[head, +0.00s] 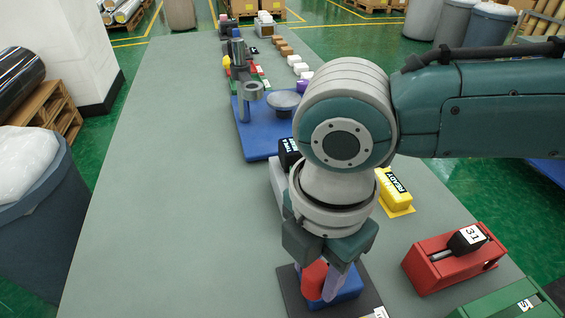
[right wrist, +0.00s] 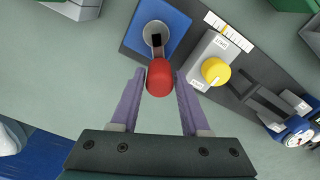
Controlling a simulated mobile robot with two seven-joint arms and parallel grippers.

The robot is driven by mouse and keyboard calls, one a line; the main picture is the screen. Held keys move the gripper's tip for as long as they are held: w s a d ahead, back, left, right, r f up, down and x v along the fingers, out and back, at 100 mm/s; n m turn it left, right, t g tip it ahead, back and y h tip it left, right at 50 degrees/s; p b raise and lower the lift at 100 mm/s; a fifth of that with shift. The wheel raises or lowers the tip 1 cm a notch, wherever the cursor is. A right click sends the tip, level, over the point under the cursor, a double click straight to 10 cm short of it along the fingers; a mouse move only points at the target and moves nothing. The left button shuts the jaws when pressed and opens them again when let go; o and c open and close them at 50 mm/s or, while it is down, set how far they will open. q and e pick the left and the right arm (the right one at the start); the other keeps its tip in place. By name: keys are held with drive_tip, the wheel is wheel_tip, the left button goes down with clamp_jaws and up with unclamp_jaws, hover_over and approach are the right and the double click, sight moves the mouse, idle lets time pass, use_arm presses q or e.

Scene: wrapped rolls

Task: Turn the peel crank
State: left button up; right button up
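The crank has a red handle (head: 314,279) on a blue block (head: 349,288), which sits on a dark plate (head: 288,283) near the front of the grey table. In the right wrist view, the red handle (right wrist: 160,77) joins a dark arm at a round grey hub (right wrist: 156,36) on the blue block. My right gripper (head: 328,282) points down over the crank and partly hides it. In the right wrist view its purple fingers (right wrist: 160,84) are open on either side of the red handle, with small gaps showing. My left gripper is out of view.
A yellow knob (right wrist: 215,71) on a grey block is close beside the crank, with a slotted dark panel and a gauge (right wrist: 298,138) further right. A red box marked 31 (head: 455,258) and a yellow block (head: 394,192) stand right. The table's left side (head: 150,200) is clear.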

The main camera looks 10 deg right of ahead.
clamp_jaws()
drive_tip(key=shift+w, duration=0.1)
idle(0.3)
